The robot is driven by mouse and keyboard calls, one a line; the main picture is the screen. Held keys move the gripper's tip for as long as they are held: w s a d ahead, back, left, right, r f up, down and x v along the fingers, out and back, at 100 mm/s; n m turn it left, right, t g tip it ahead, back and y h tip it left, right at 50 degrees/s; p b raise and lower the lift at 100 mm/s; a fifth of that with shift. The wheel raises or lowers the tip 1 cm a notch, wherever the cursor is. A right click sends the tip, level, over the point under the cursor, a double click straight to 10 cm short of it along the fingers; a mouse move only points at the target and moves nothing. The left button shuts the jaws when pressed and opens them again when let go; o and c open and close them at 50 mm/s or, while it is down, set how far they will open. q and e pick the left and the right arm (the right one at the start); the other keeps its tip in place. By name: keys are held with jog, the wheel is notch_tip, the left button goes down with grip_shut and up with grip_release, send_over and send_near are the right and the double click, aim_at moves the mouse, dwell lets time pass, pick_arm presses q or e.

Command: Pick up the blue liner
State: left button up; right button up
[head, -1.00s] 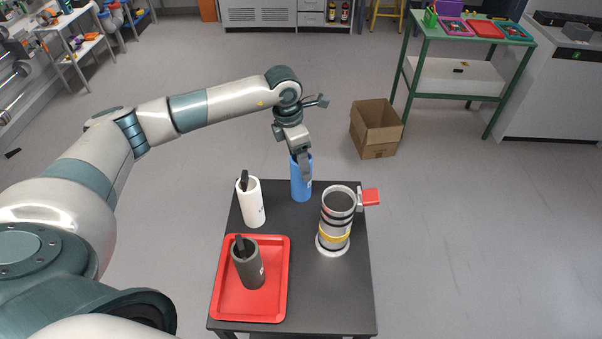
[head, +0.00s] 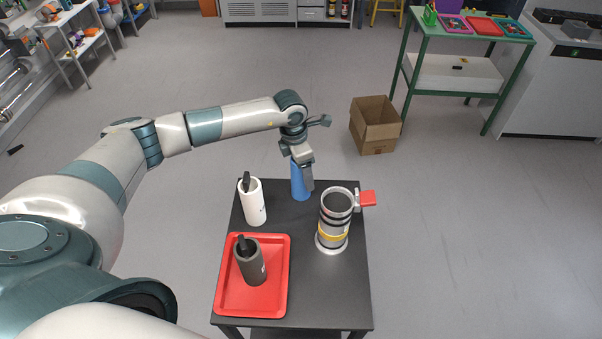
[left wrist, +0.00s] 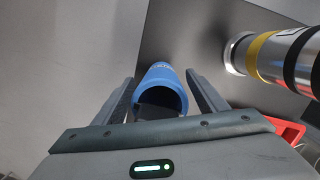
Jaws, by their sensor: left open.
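The blue liner (head: 299,182) is an upright blue tube at the back edge of the black table. In the head view, my left gripper (head: 303,176) is at the liner, with one finger over its front right side. In the left wrist view, the liner (left wrist: 162,88) stands between the two open fingers of my left gripper (left wrist: 160,98), its open rim facing the camera. Gaps show between the fingers and the liner. My gripper partly hides the liner's top in the head view. My right gripper is in no view.
A white liner (head: 253,204) stands left of the blue one. A dark grey liner (head: 251,265) stands on a red tray (head: 226,300) at the front. A metal tube blower (head: 333,222) with a yellow band and red handle stands to the right. A cardboard box (head: 376,127) lies on the floor beyond.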

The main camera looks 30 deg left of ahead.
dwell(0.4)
pick_arm(q)
jog(key=c, duration=1.2)
jog(key=shift+o, duration=0.2)
jog(key=shift+r, duration=0.15)
jog(key=d+r+b, duration=0.7)
jog(key=d+r, duration=0.3)
jog(key=d, duration=0.1)
jog(key=shift+s+d+r+b, duration=0.3)
jog(key=shift+d+r+b, duration=0.05)
jog(key=shift+r+b, duration=0.05)
